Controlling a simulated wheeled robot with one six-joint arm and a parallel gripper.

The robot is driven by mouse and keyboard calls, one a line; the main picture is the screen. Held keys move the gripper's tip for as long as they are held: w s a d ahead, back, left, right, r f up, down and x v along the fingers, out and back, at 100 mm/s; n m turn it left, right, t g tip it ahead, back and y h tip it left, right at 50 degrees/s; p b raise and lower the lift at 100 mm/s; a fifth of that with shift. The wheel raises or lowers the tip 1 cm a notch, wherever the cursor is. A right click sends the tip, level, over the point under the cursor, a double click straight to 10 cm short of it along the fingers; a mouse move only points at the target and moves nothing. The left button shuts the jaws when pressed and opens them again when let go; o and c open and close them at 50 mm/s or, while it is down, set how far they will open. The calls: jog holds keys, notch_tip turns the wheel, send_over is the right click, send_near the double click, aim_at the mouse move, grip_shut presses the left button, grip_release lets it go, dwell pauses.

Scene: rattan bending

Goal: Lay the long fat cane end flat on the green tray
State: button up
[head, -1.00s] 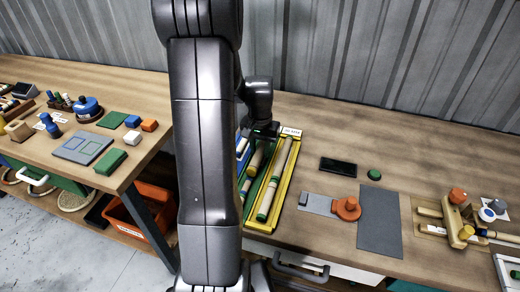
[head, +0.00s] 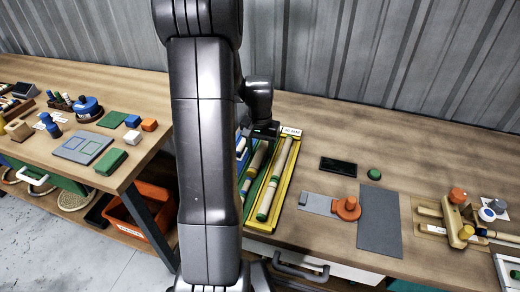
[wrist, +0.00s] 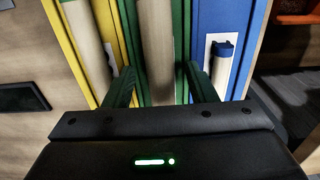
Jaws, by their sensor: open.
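Three long trays lie side by side: blue (head: 240,160), green (head: 262,181) and yellow (head: 280,200). A fat tan cane (head: 257,160) with a green band lies along the green tray. In the wrist view the cane (wrist: 157,45) passes between my fingers, over the green tray (wrist: 181,45). Another long cane (head: 282,165) with green bands lies in the yellow tray. My gripper (wrist: 162,88) is open, one finger on each side of the middle cane, with visible gaps. The lower part of that cane is hidden by my gripper; I cannot tell whether it lies fully flat.
A pale piece with a blue cap (wrist: 221,65) lies in the blue tray. A white label (head: 291,132) stands behind the yellow tray. A black slab (head: 338,166), an orange knob (head: 347,208) and a grey mat (head: 380,222) lie to the right. Bare tabletop lies between.

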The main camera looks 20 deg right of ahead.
aim_at(260, 151)
notch_tip(260, 151, up, 12)
jog(key=shift+f, duration=0.25)
